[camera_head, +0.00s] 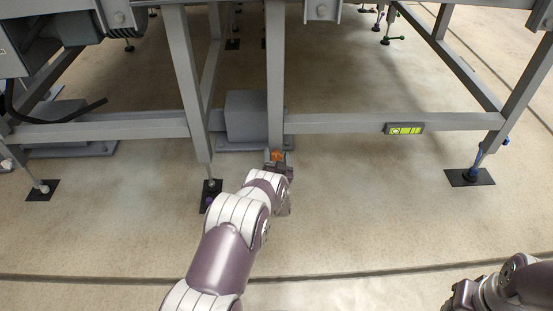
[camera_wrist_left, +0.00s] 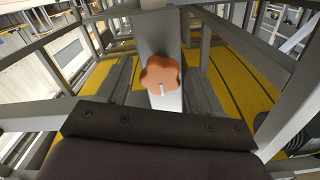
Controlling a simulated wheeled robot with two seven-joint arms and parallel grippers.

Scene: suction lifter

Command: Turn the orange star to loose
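The orange star (camera_head: 277,156) is a small lobed knob low on a grey upright post of the frame. In the left wrist view the star (camera_wrist_left: 160,73) faces the camera, near the middle of the picture, in front of the post, with a short pale pin showing at its lower edge. My left gripper (camera_head: 278,166) is right at the star in the head view. Only part of my right arm shows at the lower right.
A grey metal frame with crossbars (camera_head: 350,123) and legs spans the far side. A grey box (camera_head: 246,112) stands behind the post. A yellow-green display (camera_head: 405,129) sits on the right crossbar. The floor in front is clear.

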